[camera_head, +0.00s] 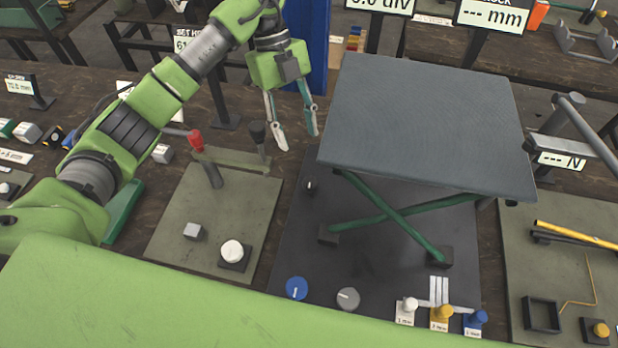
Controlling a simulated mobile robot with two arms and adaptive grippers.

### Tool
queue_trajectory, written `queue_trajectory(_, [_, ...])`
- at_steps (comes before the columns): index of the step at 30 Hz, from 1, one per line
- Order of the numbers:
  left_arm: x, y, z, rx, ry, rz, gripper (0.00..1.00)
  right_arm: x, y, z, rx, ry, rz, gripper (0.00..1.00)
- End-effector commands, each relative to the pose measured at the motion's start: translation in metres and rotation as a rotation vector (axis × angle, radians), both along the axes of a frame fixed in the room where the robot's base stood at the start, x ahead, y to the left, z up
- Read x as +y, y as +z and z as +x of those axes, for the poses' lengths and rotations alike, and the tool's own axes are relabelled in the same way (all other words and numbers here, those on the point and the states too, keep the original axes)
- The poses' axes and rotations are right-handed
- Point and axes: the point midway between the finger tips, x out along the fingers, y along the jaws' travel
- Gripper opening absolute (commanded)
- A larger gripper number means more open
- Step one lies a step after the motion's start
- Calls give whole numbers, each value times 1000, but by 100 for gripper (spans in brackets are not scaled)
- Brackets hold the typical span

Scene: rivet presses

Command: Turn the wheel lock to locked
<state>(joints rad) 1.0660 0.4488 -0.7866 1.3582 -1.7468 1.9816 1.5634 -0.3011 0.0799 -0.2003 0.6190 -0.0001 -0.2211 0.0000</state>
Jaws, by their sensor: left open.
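No part is legibly labelled as the wheel lock. A blue knob with a white line (297,288) and a grey knob with a light line (348,298) sit on the front of the dark base plate (300,250), and I cannot tell whether either is the lock. A grey platform (425,125) on green crossed legs stands over that plate. My left gripper (297,133) is open and empty, pointing down just left of the platform, well behind both knobs. My right gripper is not in view.
White (409,305), yellow (441,313) and blue pegs (477,318) stand at the front right of the plate. An olive board (210,225) with a red-handled lever (197,141) and a white button (232,251) lies left. A grey bar (590,130) overhangs the right side.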

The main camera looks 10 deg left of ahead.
Motion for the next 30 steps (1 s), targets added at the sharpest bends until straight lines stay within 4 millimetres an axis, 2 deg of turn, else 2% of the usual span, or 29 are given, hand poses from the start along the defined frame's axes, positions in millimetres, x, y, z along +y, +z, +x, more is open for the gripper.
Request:
queue_trajectory(12, [-23, -76, -25, 6, -1, 0, 41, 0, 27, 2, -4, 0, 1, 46])
queue_trajectory(18, [-32, -104, -32, 3, -1, 0, 41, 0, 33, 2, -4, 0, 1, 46])
queue_trajectory(24, [-34, -116, -35, 1, 0, 0, 41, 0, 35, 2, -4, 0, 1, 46])
queue_trajectory(30, [-34, -117, -35, 1, 0, 1, 41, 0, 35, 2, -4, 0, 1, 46])
